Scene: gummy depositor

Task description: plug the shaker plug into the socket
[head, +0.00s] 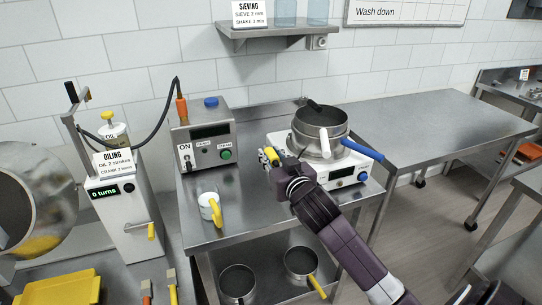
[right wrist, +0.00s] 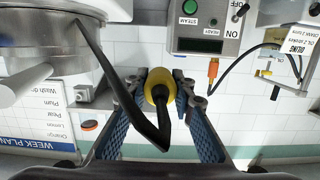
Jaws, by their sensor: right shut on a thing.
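The yellow shaker plug (head: 268,155) is held in my right gripper (head: 275,163), above the left end of the shaker. In the right wrist view the plug (right wrist: 158,85) sits between the two blue fingers (right wrist: 160,100), which are shut on it. A black cable hangs from it in a loop. The shaker (head: 342,172) is a white machine with a sieve pan (head: 320,130) on top. A small pale box (head: 318,42) on the wall under the shelf looks like the socket, apart from the plug. My left gripper is not in view.
The shaker stands on a steel table (head: 240,198) beside a grey steam box (head: 203,140) and a white cup (head: 208,205). A wall shelf (head: 275,30) holds jars above. The right-hand steel table (head: 440,125) is bare.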

